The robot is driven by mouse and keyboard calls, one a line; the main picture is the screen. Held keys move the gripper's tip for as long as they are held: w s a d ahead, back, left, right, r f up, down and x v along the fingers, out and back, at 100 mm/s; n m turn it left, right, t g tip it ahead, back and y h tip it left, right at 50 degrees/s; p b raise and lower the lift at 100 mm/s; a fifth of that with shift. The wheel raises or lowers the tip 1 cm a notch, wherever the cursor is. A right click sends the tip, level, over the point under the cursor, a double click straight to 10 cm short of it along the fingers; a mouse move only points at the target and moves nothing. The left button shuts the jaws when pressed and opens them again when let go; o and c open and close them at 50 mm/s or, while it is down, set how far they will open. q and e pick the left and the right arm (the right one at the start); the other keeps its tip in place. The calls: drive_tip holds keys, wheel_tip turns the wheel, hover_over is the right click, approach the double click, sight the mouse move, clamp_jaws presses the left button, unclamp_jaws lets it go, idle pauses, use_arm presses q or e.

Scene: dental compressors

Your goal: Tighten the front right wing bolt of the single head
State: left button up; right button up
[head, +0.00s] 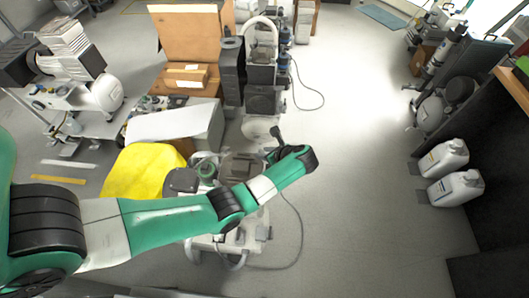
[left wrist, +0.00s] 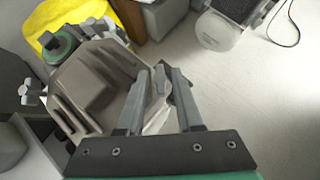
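The single head (left wrist: 90,95) is a grey-brown ribbed block filling the left middle of the left wrist view. In the head view the single head (head: 240,166) sits just above my left forearm. My left gripper (left wrist: 166,76) is at the head's right edge, its two fingers apart at the base and close together at the tips. A small pale grey wing-shaped piece (left wrist: 160,84), apparently a wing bolt, shows between the fingers; I cannot tell if they press on it. Another wing bolt (left wrist: 28,95) stands at the head's left edge. My right gripper is not in view.
A yellow cover (head: 143,170) and a white-topped box (head: 178,122) lie left of the compressor. A taller compressor unit (head: 263,75) stands behind it. Two white jugs (head: 455,188) stand at the right. The floor between is clear apart from a cable.

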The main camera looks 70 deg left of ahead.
use_arm(q)
clamp_jaws()
drive_tip(key=shift+r, duration=0.1)
